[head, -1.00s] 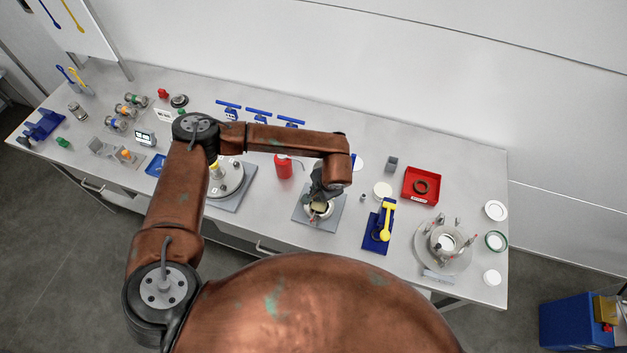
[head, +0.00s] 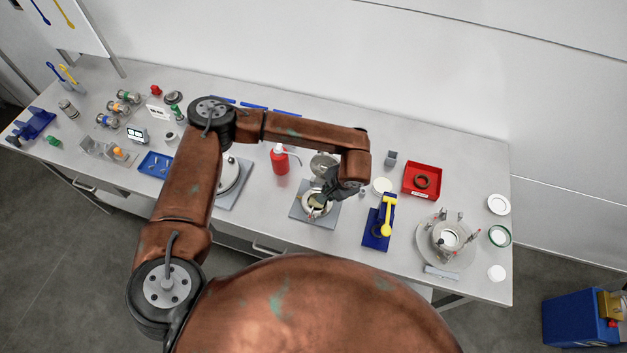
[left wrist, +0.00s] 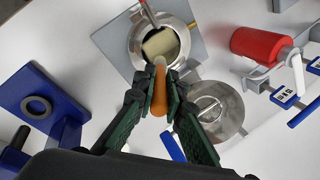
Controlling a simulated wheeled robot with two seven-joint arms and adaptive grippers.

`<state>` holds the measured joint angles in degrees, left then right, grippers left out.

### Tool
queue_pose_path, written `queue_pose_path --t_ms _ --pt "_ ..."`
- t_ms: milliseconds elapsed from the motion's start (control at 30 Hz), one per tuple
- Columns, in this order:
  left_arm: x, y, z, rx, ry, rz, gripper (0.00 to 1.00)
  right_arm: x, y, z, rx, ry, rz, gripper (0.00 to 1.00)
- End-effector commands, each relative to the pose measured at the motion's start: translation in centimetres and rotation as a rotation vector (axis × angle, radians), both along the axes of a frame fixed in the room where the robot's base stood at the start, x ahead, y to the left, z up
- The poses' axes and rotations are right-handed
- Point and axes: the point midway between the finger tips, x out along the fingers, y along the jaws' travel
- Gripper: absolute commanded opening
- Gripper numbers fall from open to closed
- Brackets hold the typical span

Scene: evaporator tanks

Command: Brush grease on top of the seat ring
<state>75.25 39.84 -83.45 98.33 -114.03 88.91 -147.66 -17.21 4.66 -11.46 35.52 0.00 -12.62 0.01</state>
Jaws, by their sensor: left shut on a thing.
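My left gripper (head: 332,192) is shut on the orange handle of a brush (left wrist: 160,88). In the left wrist view the gripper (left wrist: 158,92) points the brush's pale, wide head into the mouth of a round metal pot (left wrist: 138,52). I cannot tell whether the bristles touch anything inside. The pot shows in the head view (head: 307,207), partly behind the gripper. A round metal lid (left wrist: 218,108) lies beside the pot. A dark ring (head: 422,182) lies in a red tray; I cannot tell whether it is the seat ring. My right gripper is not in view.
The pot stands on a grey plate (head: 296,211). A red bottle (head: 279,161) is to its left, a blue stand with a yellow piece (head: 387,226) to its right. A round fixture with upright posts (head: 447,240) stands at the table's right end.

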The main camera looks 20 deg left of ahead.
Motion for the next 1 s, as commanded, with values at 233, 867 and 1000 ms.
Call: queue_pose_path --t_ms 233,867,1000 --pt "0.1 2.0 -0.1 0.000 -0.001 -0.005 0.00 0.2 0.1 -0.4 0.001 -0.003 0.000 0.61" --pt "0.1 4.5 3.8 0.000 -0.002 -0.011 0.00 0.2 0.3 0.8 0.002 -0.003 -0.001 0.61" --pt "0.1 4.6 5.0 0.000 -0.001 -0.010 0.00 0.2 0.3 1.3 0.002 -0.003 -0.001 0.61"
